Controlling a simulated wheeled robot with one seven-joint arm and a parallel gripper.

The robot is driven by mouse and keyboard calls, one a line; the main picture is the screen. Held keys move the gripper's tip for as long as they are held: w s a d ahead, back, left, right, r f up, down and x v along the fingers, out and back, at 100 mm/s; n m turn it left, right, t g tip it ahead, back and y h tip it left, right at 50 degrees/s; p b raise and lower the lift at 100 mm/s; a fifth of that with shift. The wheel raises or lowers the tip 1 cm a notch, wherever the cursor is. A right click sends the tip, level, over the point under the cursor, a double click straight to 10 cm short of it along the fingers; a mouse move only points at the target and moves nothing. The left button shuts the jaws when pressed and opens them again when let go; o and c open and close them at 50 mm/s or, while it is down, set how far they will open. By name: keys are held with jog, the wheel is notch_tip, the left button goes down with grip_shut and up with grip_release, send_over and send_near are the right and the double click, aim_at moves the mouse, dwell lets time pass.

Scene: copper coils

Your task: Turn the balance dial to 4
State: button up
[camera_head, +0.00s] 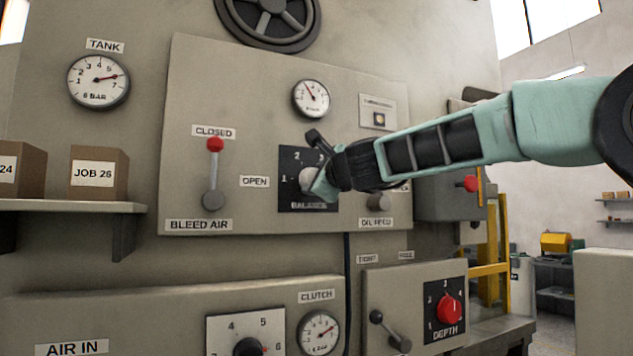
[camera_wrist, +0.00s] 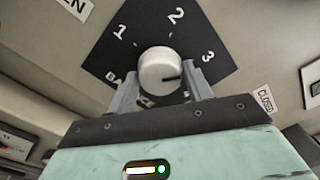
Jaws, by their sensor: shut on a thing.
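The balance dial is a pale round knob (camera_wrist: 160,70) on a black plate (camera_wrist: 118,60) in the wrist view. The figures 1, 2 and 3 show around it; no 4 is readable, and the right finger covers part of the plate. A dark pointer mark on the knob points right and slightly down, just past the 3. My gripper (camera_wrist: 163,82) is shut on the knob, one finger on each side. In the head view the knob (camera_head: 308,179) shows above the BALANCE label, partly hidden by my gripper (camera_head: 318,172).
The bleed air lever (camera_head: 213,175) with a red ball stands left of the dial. The oil feed control (camera_head: 378,202) is close on the right, partly behind my arm. A round gauge (camera_head: 311,98) is above. A red depth knob (camera_head: 449,309) is lower right.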

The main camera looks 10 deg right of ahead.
jog(key=m+b, duration=0.2)
jog(key=m, duration=0.9)
jog(key=shift+f+m, duration=0.1)
jog(key=shift+m, duration=0.2)
dwell(0.4)
jog(key=o, duration=1)
jog(key=shift+c, duration=0.2)
jog(key=b+v, duration=0.1)
jog(key=v, duration=1.6)
jog(key=shift+s, duration=0.2)
jog(key=shift+d, duration=0.1)
